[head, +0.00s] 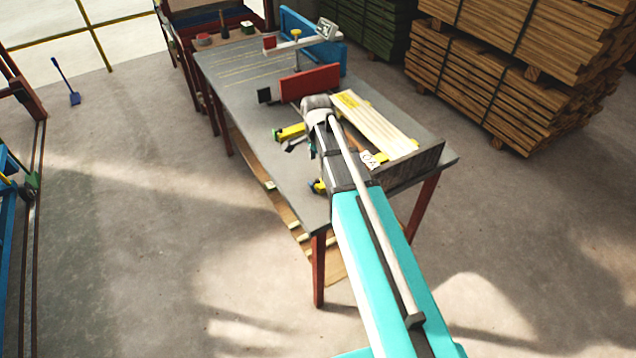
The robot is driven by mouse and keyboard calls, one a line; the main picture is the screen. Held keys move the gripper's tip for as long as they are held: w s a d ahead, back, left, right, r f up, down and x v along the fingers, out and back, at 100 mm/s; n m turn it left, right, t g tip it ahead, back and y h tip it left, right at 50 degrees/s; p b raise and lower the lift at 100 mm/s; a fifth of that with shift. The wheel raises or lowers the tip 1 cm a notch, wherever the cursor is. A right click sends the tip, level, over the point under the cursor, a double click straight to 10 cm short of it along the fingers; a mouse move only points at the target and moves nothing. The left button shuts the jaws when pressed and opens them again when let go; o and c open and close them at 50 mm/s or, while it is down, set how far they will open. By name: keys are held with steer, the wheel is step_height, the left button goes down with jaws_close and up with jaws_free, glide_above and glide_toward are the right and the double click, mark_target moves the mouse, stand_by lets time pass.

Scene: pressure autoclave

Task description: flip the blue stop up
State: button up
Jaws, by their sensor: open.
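A blue upright panel (335,55) stands at the far end of the grey table (235,85). It is the largest blue part on the table; I cannot tell whether it is the blue stop. A small bluish part shows beside my arm near the table's middle, too small to make out. My arm reaches in from the lower right over the table. My gripper (293,145) is open at the arm's end, low over the table and partly hidden by my wrist. It is well short of the blue panel.
A red block (309,83) stands upright on the table before the blue panel. Pale boards (375,125) lie right of my wrist, by a dark upright plate (412,166). Yellow parts (291,131) sit to the left.

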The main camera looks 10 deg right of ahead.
mark_target(317, 179)
steer(key=shift+f+b, duration=3.85)
steer(key=shift+f, duration=0.3)
jaws_close()
